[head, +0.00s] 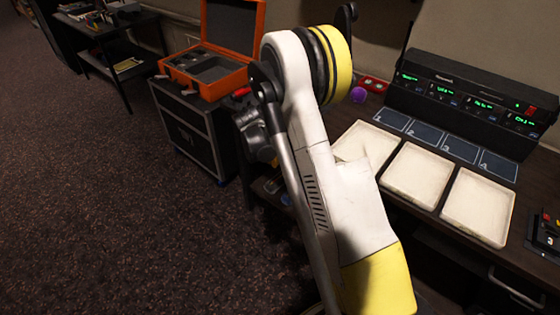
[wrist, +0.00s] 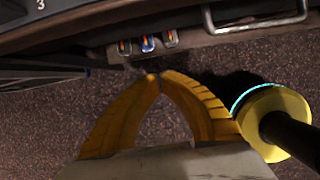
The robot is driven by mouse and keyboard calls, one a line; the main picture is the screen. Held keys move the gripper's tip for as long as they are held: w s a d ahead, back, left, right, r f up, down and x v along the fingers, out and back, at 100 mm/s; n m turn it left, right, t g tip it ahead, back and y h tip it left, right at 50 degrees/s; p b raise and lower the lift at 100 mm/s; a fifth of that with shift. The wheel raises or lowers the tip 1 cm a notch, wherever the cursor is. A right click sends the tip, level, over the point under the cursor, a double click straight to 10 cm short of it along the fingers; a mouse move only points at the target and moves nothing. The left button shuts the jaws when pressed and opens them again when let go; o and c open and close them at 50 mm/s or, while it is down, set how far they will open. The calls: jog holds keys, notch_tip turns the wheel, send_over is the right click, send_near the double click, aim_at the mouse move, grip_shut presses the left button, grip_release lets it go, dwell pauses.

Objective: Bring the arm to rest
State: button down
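My arm (head: 318,170), white with yellow bands, stands bent in the middle of the head view, in front of the desk. My gripper's end cannot be made out in the head view. In the wrist view, my gripper (wrist: 153,77) has two yellow ribbed fingers whose tips meet. Bare dark floor shows in the gap between them, and nothing is held. The fingers point over the floor (wrist: 235,93) towards the desk's front edge (wrist: 90,20) at the top of the view.
The desk holds pale square trays (head: 415,177), numbered dark pads (head: 460,148) and a black rack of lit displays (head: 468,97). A drawer handle (wrist: 255,22) juts out by the desk front. An open orange case (head: 212,75) sits on a dark cabinet (head: 187,130).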

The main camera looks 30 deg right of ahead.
jog(key=w+p+v, duration=0.1)
jog(key=p+v, duration=0.1)
jog(key=v, duration=0.4)
jog(key=shift+s+r, duration=0.4)
